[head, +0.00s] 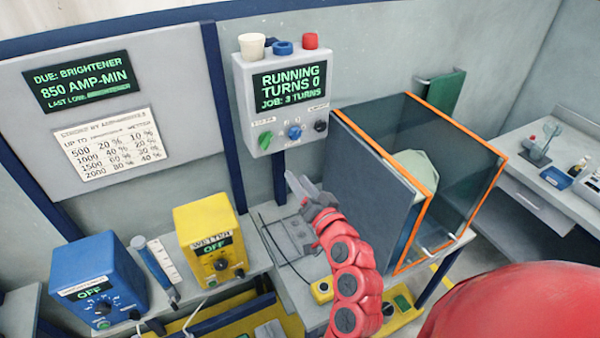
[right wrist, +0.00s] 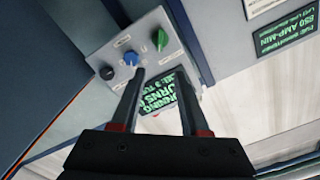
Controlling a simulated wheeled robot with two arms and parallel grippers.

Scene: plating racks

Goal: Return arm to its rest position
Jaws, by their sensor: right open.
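My right arm is red and reaches up from the lower middle of the head view. Its grey right gripper (head: 302,188) is below the control box (head: 284,88) and left of the enclosure's grey panel. In the right wrist view the right gripper (right wrist: 159,82) has its two dark fingers apart, with nothing between them. Beyond the fingers are the box's blue knob (right wrist: 130,58), green knob (right wrist: 160,40) and black knob (right wrist: 107,73). The box's screen reads "RUNNING TURNS 0, JOB: 3 TURNS". My left gripper is in neither view.
An orange-edged enclosure (head: 408,238) with clear walls stands right of my right arm, a pale rounded thing inside. A yellow unit (head: 207,222) and a blue unit (head: 82,262), both reading OFF, stand on the left bench. A side counter (head: 545,182) is at far right.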

